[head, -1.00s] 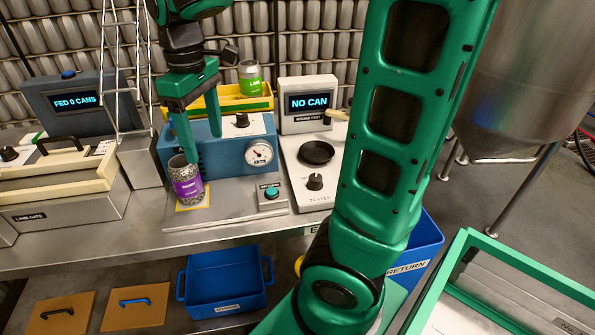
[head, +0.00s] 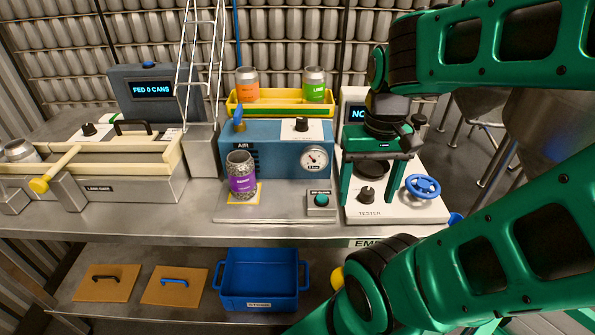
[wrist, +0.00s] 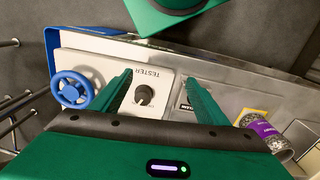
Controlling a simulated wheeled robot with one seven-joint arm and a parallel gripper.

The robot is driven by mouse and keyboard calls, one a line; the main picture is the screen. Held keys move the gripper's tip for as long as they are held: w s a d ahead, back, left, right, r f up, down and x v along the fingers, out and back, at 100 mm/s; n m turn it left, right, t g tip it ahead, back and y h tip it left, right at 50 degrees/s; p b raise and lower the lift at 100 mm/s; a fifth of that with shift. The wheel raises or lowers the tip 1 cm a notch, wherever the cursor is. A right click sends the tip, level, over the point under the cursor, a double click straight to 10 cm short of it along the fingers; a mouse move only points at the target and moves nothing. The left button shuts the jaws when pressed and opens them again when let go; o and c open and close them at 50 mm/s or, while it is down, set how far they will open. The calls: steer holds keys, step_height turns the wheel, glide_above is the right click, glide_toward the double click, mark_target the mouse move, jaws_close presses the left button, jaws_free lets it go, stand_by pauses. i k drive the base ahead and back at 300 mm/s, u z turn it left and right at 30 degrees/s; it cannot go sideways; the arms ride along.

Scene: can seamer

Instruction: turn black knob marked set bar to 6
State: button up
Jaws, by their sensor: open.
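My gripper (head: 374,184) is open and empty over the white tester. In the wrist view, the tester's black knob (wrist: 145,94) shows between the open fingers (wrist: 158,84); contact cannot be told. In the head view this knob (head: 367,195) sits on the tester's front part. Another black knob (head: 302,125) is on a white panel on top of the blue air unit (head: 262,160), left of my gripper and apart from it. A round gauge (head: 314,158) is on that unit's front. The knob markings are too small to read.
A purple-labelled can (head: 242,178) stands on a yellow-edged pad before the air unit. A button box (head: 321,201) and a blue handwheel (head: 423,187) flank the tester knob. A yellow tray (head: 268,110) holds two cans behind. A blue bin (head: 260,282) sits on the lower shelf.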

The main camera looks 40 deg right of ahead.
mark_target(302, 125)
steer(key=z, duration=0.35)
steer(key=k, duration=1.4)
steer(key=u, duration=0.3)
steer(key=i, duration=1)
